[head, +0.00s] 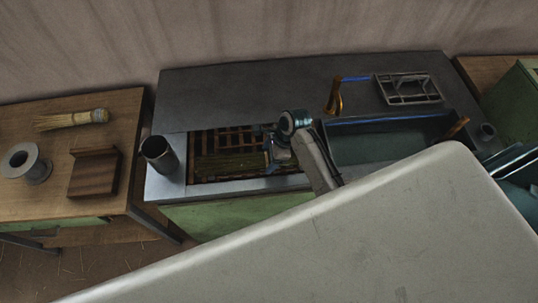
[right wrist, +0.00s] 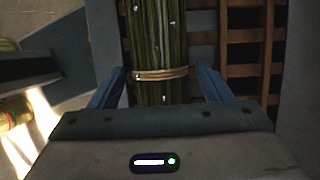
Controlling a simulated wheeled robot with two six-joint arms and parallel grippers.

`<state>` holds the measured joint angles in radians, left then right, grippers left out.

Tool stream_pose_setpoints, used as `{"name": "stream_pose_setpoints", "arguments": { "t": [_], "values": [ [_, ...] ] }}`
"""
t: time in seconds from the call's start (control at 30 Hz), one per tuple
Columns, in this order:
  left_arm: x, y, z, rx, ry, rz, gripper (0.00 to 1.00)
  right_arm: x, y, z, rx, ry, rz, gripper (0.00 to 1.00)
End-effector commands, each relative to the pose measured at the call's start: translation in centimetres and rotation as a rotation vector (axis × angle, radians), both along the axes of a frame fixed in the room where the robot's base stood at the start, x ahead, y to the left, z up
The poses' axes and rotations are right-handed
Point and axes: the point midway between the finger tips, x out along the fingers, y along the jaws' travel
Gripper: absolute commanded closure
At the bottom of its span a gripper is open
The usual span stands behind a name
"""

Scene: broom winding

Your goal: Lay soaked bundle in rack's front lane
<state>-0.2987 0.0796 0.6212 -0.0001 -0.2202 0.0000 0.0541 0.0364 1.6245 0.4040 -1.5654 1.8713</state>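The green stalk bundle (head: 232,165) lies lengthwise in the front part of the brown slatted rack (head: 222,138), which is set into the metal counter. In the right wrist view the bundle (right wrist: 158,45) has a pale tie band and small droplets, with bare slats (right wrist: 242,53) beside it. My right gripper (head: 270,158) is over the bundle's right part. In its wrist view the fingers (right wrist: 160,88) stand wide apart around the bundle, with a clear gap on the right side. My left gripper is in neither view.
A dark cup (head: 158,153) stands left of the rack. A dark trough (head: 385,142) lies to the right, with an amber bottle-like object (head: 334,97) and a wire frame (head: 408,88) behind.

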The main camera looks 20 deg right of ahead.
Motion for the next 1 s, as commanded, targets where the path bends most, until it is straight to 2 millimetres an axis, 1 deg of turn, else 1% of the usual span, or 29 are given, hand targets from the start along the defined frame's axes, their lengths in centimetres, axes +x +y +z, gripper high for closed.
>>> {"name": "stream_pose_setpoints", "arguments": {
  "t": [0.17, 0.27, 0.37, 0.6, 0.73, 0.87, 1.0],
  "values": [
    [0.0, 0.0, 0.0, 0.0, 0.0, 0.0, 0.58, 0.0, 0.0, 0.0, 0.0, 0.0, 0.0, 0.28],
    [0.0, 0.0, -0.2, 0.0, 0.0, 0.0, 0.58, 0.0, -0.3, 0.5, -0.001, -0.001, 0.0, 0.28],
    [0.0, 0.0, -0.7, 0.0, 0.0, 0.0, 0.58, -0.1, -0.8, 1.6, -0.001, -0.003, 0.0, 0.28],
    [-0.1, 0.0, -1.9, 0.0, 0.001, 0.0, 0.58, -0.6, -2.6, 6.2, -0.002, -0.006, 0.001, 0.28],
    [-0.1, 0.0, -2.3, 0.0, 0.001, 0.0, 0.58, -0.9, -3.3, 8.2, -0.002, -0.004, 0.0, 0.28],
    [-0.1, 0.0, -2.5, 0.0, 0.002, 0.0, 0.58, -1.1, -3.7, 9.5, -0.001, -0.002, 0.0, 0.28],
    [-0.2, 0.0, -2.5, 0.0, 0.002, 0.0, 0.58, -1.1, -3.9, 10.0, -0.001, 0.0, 0.0, 0.28]
  ]
}}
